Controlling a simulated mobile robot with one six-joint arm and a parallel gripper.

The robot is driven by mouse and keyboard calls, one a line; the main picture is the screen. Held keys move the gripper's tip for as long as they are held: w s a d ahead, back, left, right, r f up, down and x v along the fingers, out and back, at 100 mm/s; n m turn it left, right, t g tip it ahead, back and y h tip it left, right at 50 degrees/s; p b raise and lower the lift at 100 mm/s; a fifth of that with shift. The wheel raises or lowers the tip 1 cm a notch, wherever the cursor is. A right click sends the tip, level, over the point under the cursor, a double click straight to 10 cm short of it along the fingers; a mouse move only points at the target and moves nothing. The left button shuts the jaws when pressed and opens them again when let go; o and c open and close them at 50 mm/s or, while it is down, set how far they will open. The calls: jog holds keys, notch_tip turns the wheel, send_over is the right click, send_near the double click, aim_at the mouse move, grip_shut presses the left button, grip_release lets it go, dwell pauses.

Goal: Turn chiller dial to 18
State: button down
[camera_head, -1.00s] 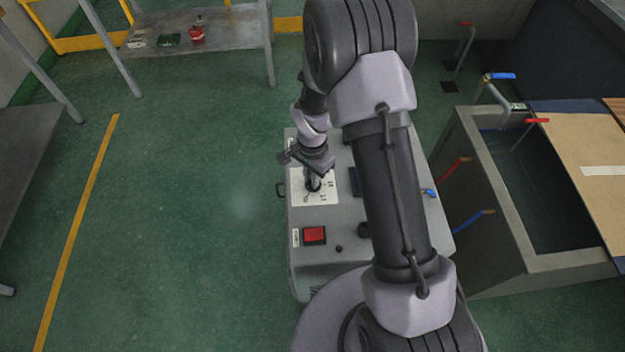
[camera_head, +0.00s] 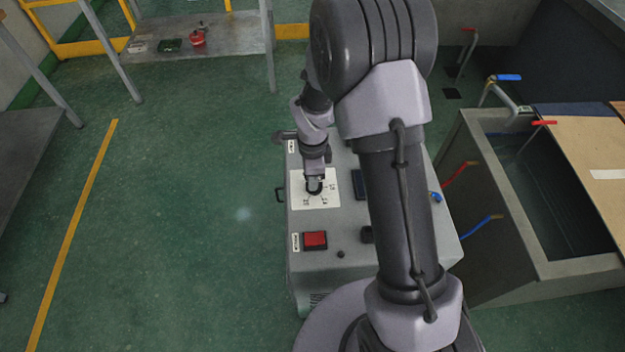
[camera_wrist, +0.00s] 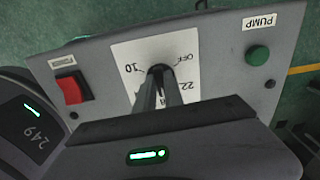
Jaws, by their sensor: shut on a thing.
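The chiller (camera_head: 305,268) is a grey box with a white dial plate (camera_head: 326,203) on top. The plate also shows in the wrist view (camera_wrist: 125,52), with OFF at the upper right, 10 at the left and 22 at the lower right. My gripper (camera_head: 314,188) is over the plate, its fingers shut on the dark dial knob (camera_wrist: 157,70). The fingers hide most of the knob and the lower markings, so I cannot tell which number it points to.
A red power switch (camera_head: 315,240) and, in the wrist view, a green PUMP button (camera_wrist: 258,55) sit either side of the plate. A grey tank (camera_head: 475,205) with red and blue handles stands right of the chiller. The floor at left is clear.

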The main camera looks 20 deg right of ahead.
dwell(0.4)
jog(key=c, duration=1.4)
grip_release()
jog(key=shift+c, duration=0.2)
notch_tip(320, 180, up, 18)
jog(key=p, duration=0.6)
jog(key=shift+f+p, duration=0.25)
jog(key=shift+p, duration=0.05)
